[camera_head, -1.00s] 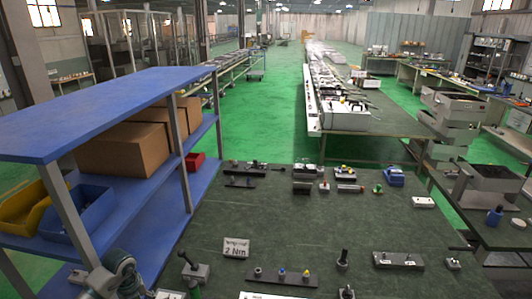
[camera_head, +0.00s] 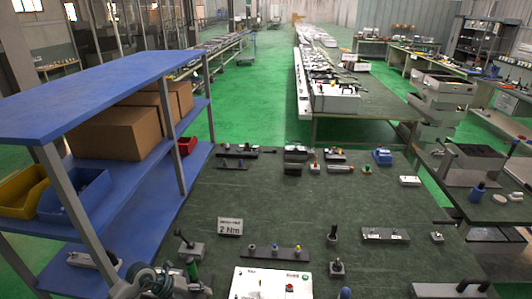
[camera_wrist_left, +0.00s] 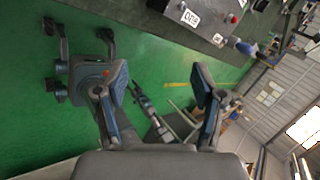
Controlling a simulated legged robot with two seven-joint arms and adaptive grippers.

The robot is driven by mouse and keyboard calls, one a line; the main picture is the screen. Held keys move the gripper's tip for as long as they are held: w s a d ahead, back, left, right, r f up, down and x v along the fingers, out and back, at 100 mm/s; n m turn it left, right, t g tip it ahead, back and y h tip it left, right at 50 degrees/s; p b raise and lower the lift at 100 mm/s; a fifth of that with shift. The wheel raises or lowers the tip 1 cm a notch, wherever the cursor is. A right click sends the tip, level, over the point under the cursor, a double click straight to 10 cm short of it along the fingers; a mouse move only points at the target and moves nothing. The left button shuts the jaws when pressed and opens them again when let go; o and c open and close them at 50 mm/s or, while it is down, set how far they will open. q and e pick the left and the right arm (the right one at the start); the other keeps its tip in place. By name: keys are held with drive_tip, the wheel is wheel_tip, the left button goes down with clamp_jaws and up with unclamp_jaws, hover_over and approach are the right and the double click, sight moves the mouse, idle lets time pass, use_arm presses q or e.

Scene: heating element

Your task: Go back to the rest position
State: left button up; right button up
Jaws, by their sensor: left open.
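My left gripper (camera_wrist_left: 160,85) shows in the left wrist view with its two padded fingers spread wide and nothing between them. Behind it is green floor, and the table's edge (camera_wrist_left: 190,35) is beyond it at the top. In the head view a grey link of my left arm shows at the bottom left, in front of the table (camera_head: 300,215); the gripper itself is not visible there. My right gripper is not identifiable in either view.
A blue shelf (camera_head: 110,85) with cardboard boxes and bins stands at the left. A white box (camera_head: 262,283) with a red button lies at the table's near side. A 2 Nm sign (camera_head: 230,227) and several small parts stand on the table. The table's middle is mostly clear.

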use_arm(q)
drive_tip(key=s+d+r+n+t+h, duration=0.1)
drive_tip(key=d+r+n+t+h, duration=0.4)
drive_tip(key=d+r+t+h, duration=0.7)
drive_tip(key=w+a+n+t+y, duration=0.1)
drive_tip(key=a+n+t+y, duration=0.35)
drive_tip(key=n+y, duration=0.65)
drive_tip(key=s+a+f+n+g+y, duration=0.2)
drive_tip(key=s+a+f+n+y, duration=0.15)
drive_tip(key=f+n+y, duration=0.35)
drive_tip(key=s+a+f+n+g+y, duration=0.25)
drive_tip(key=a+f+n, duration=0.25)
drive_tip(key=f, duration=0.3)
drive_tip(key=s+d+f+n+g+h, duration=0.1)
drive_tip(key=s+f+g, duration=0.5)
drive_tip(key=s, duration=0.5)
drive_tip(key=s+d+f+g, duration=0.1)
drive_tip(key=s+f+g, duration=0.5)
drive_tip(key=s, duration=0.5)
wheel_tip(320, 180, down, 26)
drive_tip(key=s, duration=0.2)
drive_tip(key=s+a+f, duration=0.1)
drive_tip(key=s+f, duration=0.7)
drive_tip(key=s+a+f+g, duration=0.1)
drive_tip(key=s+a+f, duration=0.1)
drive_tip(key=s+f, duration=0.6)
drive_tip(key=shift+s+a+f, duration=0.2)
drive_tip(key=shift+s+a, duration=0.1)
drive_tip(key=shift+s, duration=0.2)
